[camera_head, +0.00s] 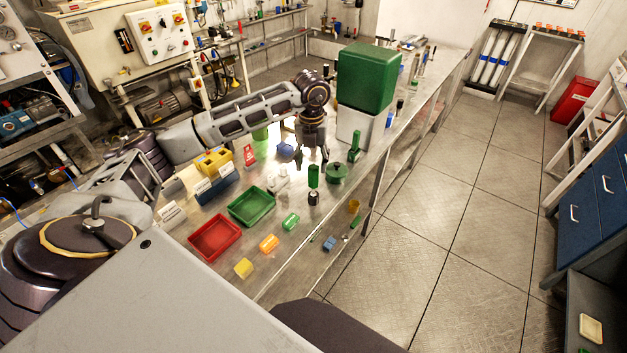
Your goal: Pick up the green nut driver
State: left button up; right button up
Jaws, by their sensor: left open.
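My left gripper (311,158) points down over the metal bench, open with nothing between its fingers. Just below it in the picture stands an upright green cylinder (313,176), with a small dark cylinder (313,198) in front of it. To the right, another green upright tool-like piece (355,142) stands by the white box, and a small thin green piece (355,222) lies near the bench's right edge. I cannot tell for sure which of these is the green nut driver. My right gripper is not in view.
The bench holds a red tray (194,245), a green tray (236,217), a round green lidded piece (337,171) and several small coloured blocks. A large green box (368,75) on a white box (347,126) stands right behind the gripper. The floor at right is clear.

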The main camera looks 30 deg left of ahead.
aim_at(313, 166)
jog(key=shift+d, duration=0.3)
pick_arm(q)
jog(key=shift+d+f, duration=0.1)
jog(key=shift+f, duration=0.35)
notch_tip(313, 166, down, 4)
jog(key=shift+w+d+r+p, duration=0.15)
jog(key=shift+r+p, duration=0.1)
jog(key=shift+p, duration=0.55)
jog(key=shift+f, duration=0.4)
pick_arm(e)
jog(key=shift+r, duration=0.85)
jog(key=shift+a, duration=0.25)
pick_arm(q)
jog(key=c, duration=0.9)
jog(key=shift+c, duration=0.7)
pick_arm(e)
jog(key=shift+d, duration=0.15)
pick_arm(q)
jog(key=shift+r, duration=0.2)
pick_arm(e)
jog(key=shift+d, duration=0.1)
